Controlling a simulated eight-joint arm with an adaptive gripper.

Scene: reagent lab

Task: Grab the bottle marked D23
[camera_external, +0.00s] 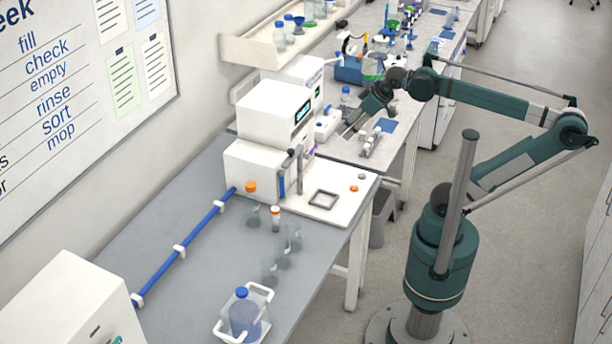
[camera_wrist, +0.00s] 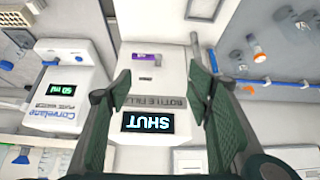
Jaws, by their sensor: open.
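No D23 marking can be read on any bottle in either view. A blue-capped bottle (camera_external: 243,312) stands in a white carrier (camera_external: 262,331) on the near bench. Other blue-capped bottles (camera_external: 288,27) stand on the wall shelf, and one (camera_external: 346,97) is on the far bench. My gripper (camera_external: 350,132) is above the far bench, beside the white filling machine. In the wrist view my gripper (camera_wrist: 160,68) is open, with nothing between its fingers, and faces the machine's "SHUT" display (camera_wrist: 148,122).
The white bottle filler (camera_external: 272,115) stands between the gripper and the near bench (camera_external: 190,290). Clear glassware (camera_external: 283,252) and an orange-capped tube (camera_external: 275,216) stand near its platform. A blue rail (camera_external: 185,250) runs along the wall side. The far bench is crowded.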

